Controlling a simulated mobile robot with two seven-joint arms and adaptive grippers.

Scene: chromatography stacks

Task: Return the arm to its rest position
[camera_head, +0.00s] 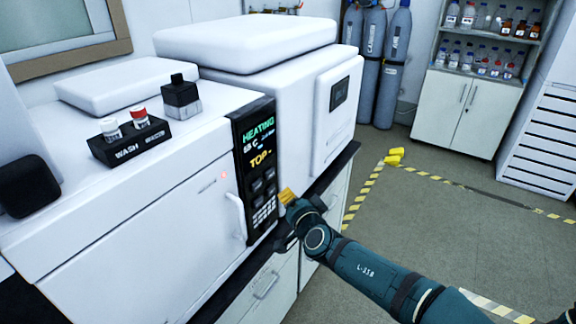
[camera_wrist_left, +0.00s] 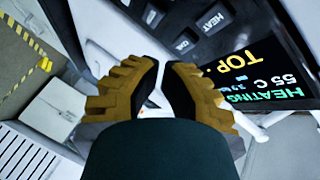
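My left gripper (camera_head: 287,195) is in front of the lower right edge of the machine's black control panel (camera_head: 243,158), near the keypad; its arm crosses the head view from the lower right. Its yellow ribbed fingertips also show in the left wrist view (camera_wrist_left: 161,68), drawn in close together with only a narrow gap and nothing between them. The keys and the lit display (camera_wrist_left: 255,75) are just beyond the fingers there. The display reads HEATING, 55 C and TOP. I cannot tell whether a fingertip touches the panel. My right gripper is not in view.
The white machine (camera_head: 140,215) has a door handle (camera_head: 236,216) left of the gripper. A black rack (camera_head: 128,141) with two small vials and a dark bottle (camera_head: 181,97) sit on top. Grey floor (camera_head: 450,215) is open on the right, before gas cylinders (camera_head: 372,60) and a cabinet (camera_head: 462,112).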

